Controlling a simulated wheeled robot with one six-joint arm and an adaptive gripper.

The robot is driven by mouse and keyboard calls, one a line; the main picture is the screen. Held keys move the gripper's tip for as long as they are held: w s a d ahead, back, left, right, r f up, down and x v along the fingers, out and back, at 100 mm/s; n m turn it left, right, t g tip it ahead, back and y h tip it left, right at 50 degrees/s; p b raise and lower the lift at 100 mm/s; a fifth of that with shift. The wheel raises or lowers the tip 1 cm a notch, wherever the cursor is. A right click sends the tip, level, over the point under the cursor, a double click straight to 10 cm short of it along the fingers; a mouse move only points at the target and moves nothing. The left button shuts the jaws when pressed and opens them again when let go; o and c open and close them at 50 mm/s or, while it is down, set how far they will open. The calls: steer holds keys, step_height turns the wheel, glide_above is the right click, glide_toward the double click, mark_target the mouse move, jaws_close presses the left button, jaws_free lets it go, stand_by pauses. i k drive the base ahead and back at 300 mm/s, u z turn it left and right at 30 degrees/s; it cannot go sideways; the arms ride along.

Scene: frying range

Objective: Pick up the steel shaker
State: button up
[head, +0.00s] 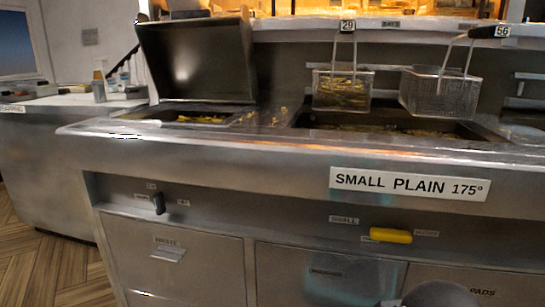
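I cannot surely pick out the steel shaker in the head view. A small upright greyish container (99,86) with a pale, yellowish upper part stands on the left counter, beside the fryer. It is too small and blurred to tell whether it is the shaker. My gripper's fingers do not show. A dark rounded shape at the bottom right edge looks like part of my arm.
The steel fryer (230,158) fills the middle and right. Two wire baskets, one with fries (342,92) and one seemingly empty (438,95), hang above its vat. A raised dark panel (195,60) stands beside the left counter (50,135). Wooden floor (50,265) is clear at lower left.

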mark_target(99, 90)
steer(key=u, duration=2.1)
steer(key=i, duration=3.05)
steer(key=z, duration=0.45)
